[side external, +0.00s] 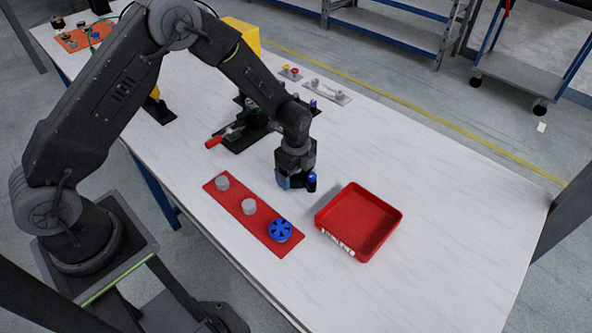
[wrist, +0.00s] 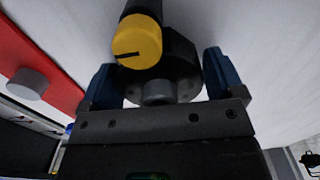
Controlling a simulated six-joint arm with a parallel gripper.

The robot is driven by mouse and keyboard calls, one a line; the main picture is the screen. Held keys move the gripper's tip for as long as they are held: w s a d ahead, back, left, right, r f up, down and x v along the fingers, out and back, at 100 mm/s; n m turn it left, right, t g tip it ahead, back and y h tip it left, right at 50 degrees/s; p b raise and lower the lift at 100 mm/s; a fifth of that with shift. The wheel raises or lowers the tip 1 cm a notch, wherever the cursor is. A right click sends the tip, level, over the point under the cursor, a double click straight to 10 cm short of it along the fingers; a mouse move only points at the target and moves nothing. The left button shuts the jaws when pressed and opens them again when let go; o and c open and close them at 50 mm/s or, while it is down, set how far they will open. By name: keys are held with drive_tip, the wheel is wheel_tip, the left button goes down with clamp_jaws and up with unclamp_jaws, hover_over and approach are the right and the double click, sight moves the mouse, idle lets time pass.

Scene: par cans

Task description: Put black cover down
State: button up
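My gripper (side external: 297,182) is over the table between the red plate and the red tray. In the wrist view its two blue fingers (wrist: 163,80) stand on either side of a black cover (wrist: 184,60), close against its edges, and appear shut on it. The cover has a round grey hub and a black stem ending in a yellow face with a dark slot. In the side view a small dark part (side external: 311,185) shows beside the fingers; most of the cover is hidden there. I cannot tell the exact gap to the table.
A red plate (side external: 234,215) bears two grey pegs (side external: 249,206) and a blue slotted wheel (side external: 280,231). The red tray (side external: 398,222) to its right looks empty. A red-handled clamp (side external: 214,142) and small fixtures stand behind. The table's right part is clear.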

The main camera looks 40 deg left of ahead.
drive_tip(key=shift+o, duration=1)
wheel_tip(320, 180, up, 12)
drive_tip(key=shift+r, duration=0.25)
drive_tip(key=s+a+r+n+t, duration=0.35)
drive_tip(key=s+r+n, duration=0.85)
drive_tip(key=s+r, duration=0.5)
drive_tip(key=s+r+n+t, duration=0.2)
drive_tip(key=s+n, duration=0.4)
drive_tip(key=s, duration=0.2)
drive_tip(key=shift+a, duration=0.3)
